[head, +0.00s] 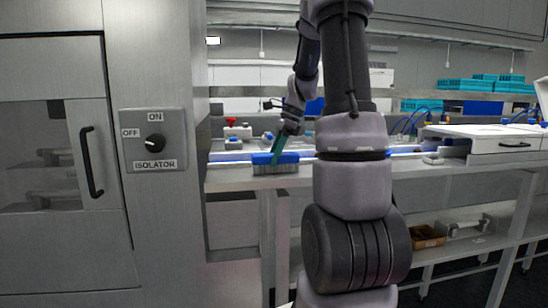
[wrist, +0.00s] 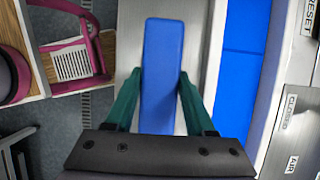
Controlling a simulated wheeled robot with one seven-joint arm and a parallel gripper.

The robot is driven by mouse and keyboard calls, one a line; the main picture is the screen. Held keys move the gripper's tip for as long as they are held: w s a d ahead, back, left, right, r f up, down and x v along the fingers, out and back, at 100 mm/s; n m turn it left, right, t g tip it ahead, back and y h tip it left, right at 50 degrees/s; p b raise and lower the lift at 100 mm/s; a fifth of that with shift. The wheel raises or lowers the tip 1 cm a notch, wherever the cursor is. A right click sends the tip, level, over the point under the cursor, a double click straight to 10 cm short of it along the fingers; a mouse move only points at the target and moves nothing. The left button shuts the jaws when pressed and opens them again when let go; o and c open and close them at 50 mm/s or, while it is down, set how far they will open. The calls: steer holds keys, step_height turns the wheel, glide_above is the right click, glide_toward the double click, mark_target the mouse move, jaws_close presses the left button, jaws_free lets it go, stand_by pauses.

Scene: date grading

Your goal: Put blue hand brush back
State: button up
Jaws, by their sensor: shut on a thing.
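The blue hand brush (head: 275,158) has a blue block and pale bristles pointing down. In the head view it is at the front edge of the steel worktop, left of my arm. My gripper (head: 280,148) has green fingers and is shut on the brush from above. In the wrist view the blue back of the brush (wrist: 162,60) lies lengthwise between the two fingers of my gripper (wrist: 158,88). I cannot tell whether the bristles touch the worktop.
The steel worktop (head: 440,169) runs to the right, with a blue strip (wrist: 240,75) beside the brush. A grey cabinet with an isolator switch (head: 154,143) stands at left. A white unit (head: 500,143) is on the right.

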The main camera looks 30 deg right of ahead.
steer(key=shift+f, duration=0.2)
steer(key=o, duration=1.3)
steer(key=v, duration=1.1)
steer(key=shift+s+d+r, duration=0.1)
steer(key=shift+d+r, duration=0.05)
steer(key=shift+r, duration=0.15)
steer(key=shift+s+a+r+n+t+h, duration=0.15)
steer(key=shift+s+a+n+t+h, duration=0.55)
steer(key=shift+s+a+n, duration=2.25)
steer(key=shift+s+a+r+n+t+h, duration=0.1)
steer(key=shift+s+a+n+t, duration=1.2)
steer(key=shift+s+a+n, duration=1.75)
steer(key=shift+s+a+r+n+t+h, duration=0.15)
steer(key=shift+s+a+n+t+h, duration=0.55)
steer(key=shift+s+a+n, duration=2.25)
